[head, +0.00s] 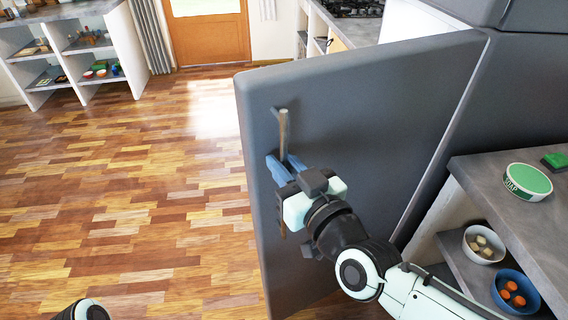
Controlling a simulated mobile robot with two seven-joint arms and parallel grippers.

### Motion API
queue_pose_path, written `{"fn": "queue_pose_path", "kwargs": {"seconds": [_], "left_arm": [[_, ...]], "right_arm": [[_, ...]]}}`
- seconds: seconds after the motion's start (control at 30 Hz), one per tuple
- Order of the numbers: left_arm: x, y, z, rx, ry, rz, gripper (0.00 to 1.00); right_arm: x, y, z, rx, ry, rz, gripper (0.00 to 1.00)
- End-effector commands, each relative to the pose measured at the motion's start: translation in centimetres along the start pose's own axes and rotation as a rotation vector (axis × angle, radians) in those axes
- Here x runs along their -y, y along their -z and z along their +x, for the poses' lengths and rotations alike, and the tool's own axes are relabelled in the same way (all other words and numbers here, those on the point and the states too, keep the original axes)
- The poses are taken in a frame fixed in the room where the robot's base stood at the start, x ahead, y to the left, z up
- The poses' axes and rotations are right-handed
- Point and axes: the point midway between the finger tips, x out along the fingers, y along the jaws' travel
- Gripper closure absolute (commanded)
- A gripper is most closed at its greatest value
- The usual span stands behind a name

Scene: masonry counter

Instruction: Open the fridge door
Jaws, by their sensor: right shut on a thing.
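The grey fridge door (380,100) stands swung out from the grey fridge body (520,85), with a gap showing along the body's left edge. A thin upright metal bar handle (283,130) is fixed near the door's left edge. My right gripper (279,168) is shut on the handle, its blue fingers around the bar, and the gripper hides the bar's middle part. The fridge's inside is hidden behind the door. Only a small part of my left arm shows at the bottom left edge, and its gripper is out of the picture.
A grey counter (490,180) at the right bears a round green-topped SOAP tin (527,181) and a green block (556,160). Below it are a white bowl (484,245) and a blue bowl (515,291). The wooden floor (130,210) left of the door is clear.

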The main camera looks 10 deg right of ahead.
Motion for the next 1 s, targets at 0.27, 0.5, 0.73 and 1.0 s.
{"fn": "queue_pose_path", "kwargs": {"seconds": [0.27,0.5,0.73,1.0], "left_arm": [[0.0,0.0,0.0,0.0,0.0,0.0,0.57],[0.0,0.0,0.0,0.0,0.0,0.0,0.57],[0.1,0.4,0.3,-0.01,0.0,-0.001,0.57],[0.1,0.6,0.3,-0.016,0.001,-0.001,0.57]], "right_arm": [[0.0,0.0,0.0,0.0,-0.001,0.0,0.71],[0.0,0.0,-0.2,-0.001,0.0,-0.001,0.71],[0.0,0.1,-3.3,-0.004,-0.001,-0.001,0.71],[0.0,0.2,-9.0,-0.006,-0.002,-0.001,0.71]]}}
